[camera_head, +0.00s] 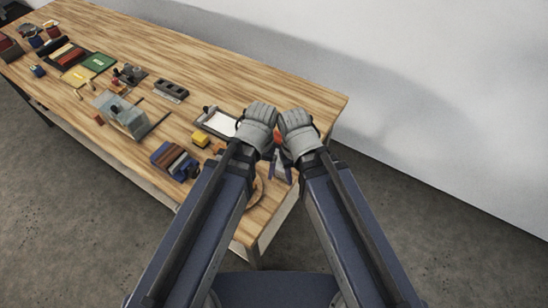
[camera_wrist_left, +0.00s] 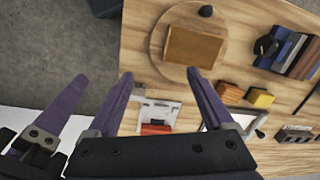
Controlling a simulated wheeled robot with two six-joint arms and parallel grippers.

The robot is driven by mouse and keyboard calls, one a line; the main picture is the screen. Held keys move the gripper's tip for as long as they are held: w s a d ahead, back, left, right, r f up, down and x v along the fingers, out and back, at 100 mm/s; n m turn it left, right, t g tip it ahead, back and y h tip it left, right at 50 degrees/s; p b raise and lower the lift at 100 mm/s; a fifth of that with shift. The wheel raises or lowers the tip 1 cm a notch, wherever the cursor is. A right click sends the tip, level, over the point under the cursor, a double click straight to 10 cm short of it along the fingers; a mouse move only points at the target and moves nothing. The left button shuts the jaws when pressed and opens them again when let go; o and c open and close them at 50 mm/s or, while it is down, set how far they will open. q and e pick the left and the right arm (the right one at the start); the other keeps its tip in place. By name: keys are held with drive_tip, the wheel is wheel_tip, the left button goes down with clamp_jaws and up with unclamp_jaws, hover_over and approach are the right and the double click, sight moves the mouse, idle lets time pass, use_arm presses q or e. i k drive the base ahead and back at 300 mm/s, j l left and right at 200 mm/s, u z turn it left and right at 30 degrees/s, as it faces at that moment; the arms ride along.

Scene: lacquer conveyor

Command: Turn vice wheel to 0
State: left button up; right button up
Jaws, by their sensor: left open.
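No part is clearly readable as a vice wheel or a 0 mark. A pale device with a red part (camera_wrist_left: 156,128) sits below the disc in the wrist view. My left gripper (camera_wrist_left: 158,74) is open and empty, its purple fingers spread above the disc's edge and the device.
The wooden table (camera_head: 300,90) holds a yellow block (camera_head: 200,139), blue and brown blocks (camera_head: 174,160), a black-framed white tray (camera_head: 219,122), a grey slotted block (camera_head: 171,90) and a grey box-like fixture (camera_head: 122,115). The far right tabletop is clear.

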sight(194, 172)
drive_tip(key=k+j+u, duration=0.1)
drive_tip(key=k+j, duration=0.65)
drive_tip(key=j, duration=0.25)
drive_tip(key=u, duration=0.05)
